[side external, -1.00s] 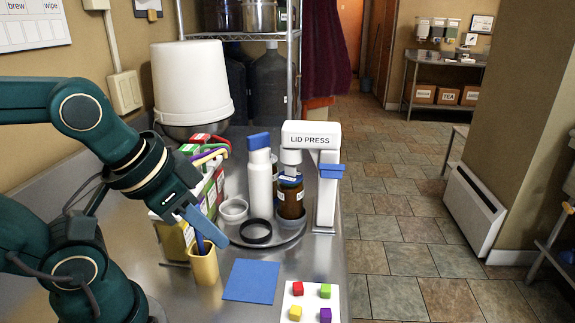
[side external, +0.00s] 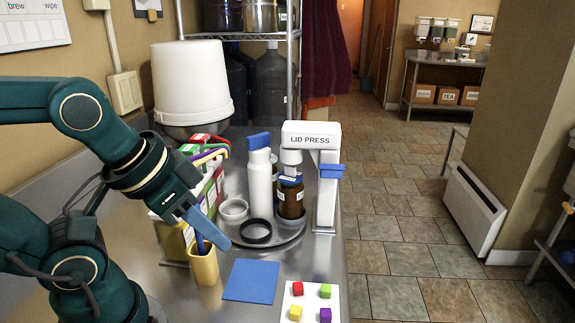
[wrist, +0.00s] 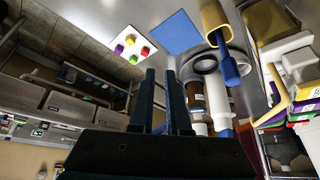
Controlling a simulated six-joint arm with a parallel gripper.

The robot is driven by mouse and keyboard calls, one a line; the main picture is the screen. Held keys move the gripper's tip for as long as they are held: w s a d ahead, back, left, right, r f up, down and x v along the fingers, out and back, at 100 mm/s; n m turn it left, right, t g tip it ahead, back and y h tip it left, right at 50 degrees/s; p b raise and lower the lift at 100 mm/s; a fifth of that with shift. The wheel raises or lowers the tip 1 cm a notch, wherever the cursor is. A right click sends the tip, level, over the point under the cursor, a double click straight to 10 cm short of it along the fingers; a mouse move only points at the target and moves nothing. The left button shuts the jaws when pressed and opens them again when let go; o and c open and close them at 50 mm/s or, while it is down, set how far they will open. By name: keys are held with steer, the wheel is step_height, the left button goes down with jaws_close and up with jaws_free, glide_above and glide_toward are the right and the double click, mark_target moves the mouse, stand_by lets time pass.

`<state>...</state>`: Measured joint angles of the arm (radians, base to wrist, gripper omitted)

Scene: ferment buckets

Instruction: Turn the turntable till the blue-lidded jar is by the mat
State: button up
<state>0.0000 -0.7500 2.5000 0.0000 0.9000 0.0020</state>
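The turntable (side external: 286,240) is a round grey disc on the steel counter, beyond the blue mat (side external: 250,281). The brown jar with a blue lid (side external: 291,198) stands upright on the turntable's right side, under the head of the lid press, away from the mat. A white bottle with a blue cap (side external: 260,183), a black ring (side external: 256,232) and a white ring-shaped piece (side external: 233,209) are also on it. My gripper (side external: 221,240) is near the turntable's left edge, empty. In the wrist view its two fingers (wrist: 160,72) stand apart with a narrow gap; contact with the turntable cannot be told.
A yellow cup (side external: 203,267) with a blue item stands close below my gripper. The white lid press (side external: 326,188) stands at the right counter edge. A white board with coloured cubes (side external: 310,303) lies right of the mat. Boxes and a white bucket (side external: 192,85) stand behind.

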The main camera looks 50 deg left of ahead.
steer(key=o, duration=0.3)
steer(key=shift+s, duration=0.15)
steer(key=shift+o, duration=0.2)
steer(key=w+r+m, duration=0.2)
steer(key=w+r, duration=0.3)
steer(key=r, duration=0.2)
steer(key=n+g, duration=0.1)
steer(key=n, duration=0.1)
glide_toward(257, 135)
steer(key=x, duration=0.4)
steer(key=shift+f, duration=0.2)
steer(key=shift+x, duration=2.45)
jaws_close()
